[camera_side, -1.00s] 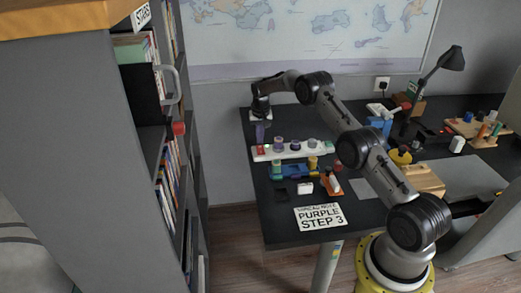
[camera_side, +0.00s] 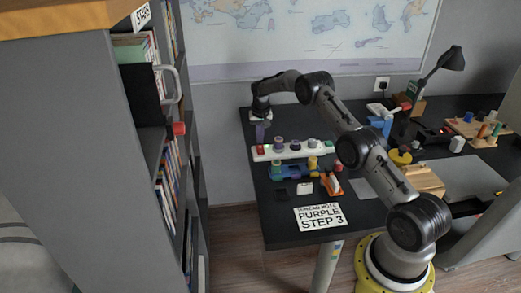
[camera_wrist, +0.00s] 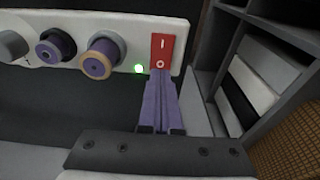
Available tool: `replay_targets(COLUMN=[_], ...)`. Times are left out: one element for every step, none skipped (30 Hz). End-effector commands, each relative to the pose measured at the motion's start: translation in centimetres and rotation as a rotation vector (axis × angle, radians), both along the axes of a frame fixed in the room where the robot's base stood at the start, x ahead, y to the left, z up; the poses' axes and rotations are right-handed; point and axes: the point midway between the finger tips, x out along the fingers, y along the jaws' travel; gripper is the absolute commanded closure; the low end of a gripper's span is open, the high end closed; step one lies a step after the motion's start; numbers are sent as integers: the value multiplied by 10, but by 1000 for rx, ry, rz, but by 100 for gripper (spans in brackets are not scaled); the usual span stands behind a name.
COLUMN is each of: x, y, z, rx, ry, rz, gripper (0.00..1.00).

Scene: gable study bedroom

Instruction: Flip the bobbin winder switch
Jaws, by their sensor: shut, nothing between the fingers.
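The bobbin winder is a long white bar (camera_side: 288,155) on the dark desk. Its red rocker switch (camera_wrist: 166,52), marked I and O, sits at one end of the bar; in the side view the switch (camera_side: 261,149) is at the bar's left end. A small green light (camera_wrist: 139,69) glows beside it. Purple spools (camera_wrist: 95,65) stand along the bar. My gripper (camera_wrist: 161,78) is shut and empty, its purple fingertips at the O end of the switch, covering its lower edge. Contact cannot be told. In the side view my gripper (camera_side: 260,140) points down just above the bar's left end.
A note card (camera_side: 320,217) reading "PURPLE STEP 3" lies at the desk's front. Coloured blocks (camera_side: 296,171) and an orange-and-white item (camera_side: 331,184) are in front of the bar. A bookshelf (camera_side: 165,150) stands left of the desk. A lamp (camera_side: 450,59) is at the back right.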

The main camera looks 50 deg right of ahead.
Motion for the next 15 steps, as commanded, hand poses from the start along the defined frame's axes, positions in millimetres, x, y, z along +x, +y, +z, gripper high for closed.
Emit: replay_targets(x=[0, 0, 0, 0, 0, 0, 0, 0, 0, 0, 0, 0, 0, 0, 0], y=[0, 0, 0, 0, 0, 0, 0, 0, 0, 0, 0, 0, 0, 0, 0], z=[0, 0, 0, 0, 0, 0, -1, -1, -1, -2, -2, -3, -3, -3, -4], rx=[0, 0, 0, 0, 0, 0, 0, 0, 0, 0, 0, 0, 0, 0, 0], ry=[0, 0, 0, 0, 0, 0, 0, 0, 0, 0, 0, 0, 0, 0, 0], rz=[0, 0, 0, 0, 0, 0, 0, 0, 0, 0, 0, 0, 0, 0, 0], gripper=[100, 100, 100, 100, 100, 100, 100, 100, 100, 100, 100, 100, 100, 100, 100])
